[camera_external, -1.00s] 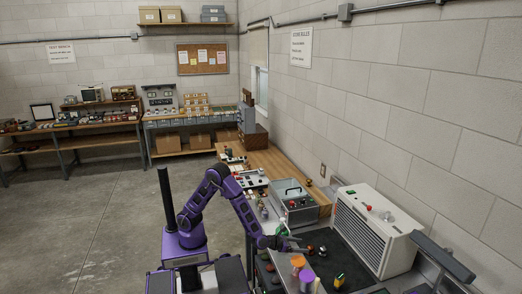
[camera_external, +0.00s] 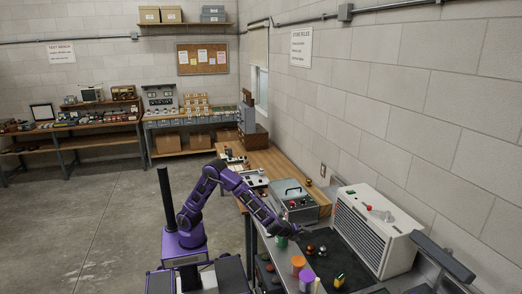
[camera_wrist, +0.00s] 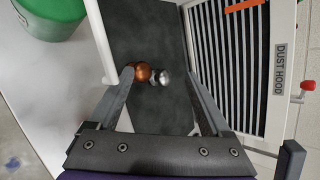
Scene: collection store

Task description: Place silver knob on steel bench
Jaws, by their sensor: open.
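The silver knob (camera_wrist: 163,77) lies on a dark mat (camera_wrist: 150,30), right beside a copper-coloured knob (camera_wrist: 142,72). In the external view two small knobs (camera_external: 315,250) show on the mat; which one is silver is hard to tell. My gripper (camera_wrist: 158,75) is open and empty. In the wrist view the two knobs appear between its fingertips, the copper one close to the left finger; contact cannot be told. In the external view my gripper (camera_external: 304,235) is above and just left of the knobs. The steel bench (camera_wrist: 45,85) shows as a pale grey surface left of the mat.
A white dust hood (camera_external: 375,235) stands along the mat's right side. A green container (camera_wrist: 50,15) is on the bench to the left. Orange and purple-topped pots (camera_external: 302,272) and a yellow item (camera_external: 339,281) are nearer. A metal instrument box (camera_external: 293,203) stands behind.

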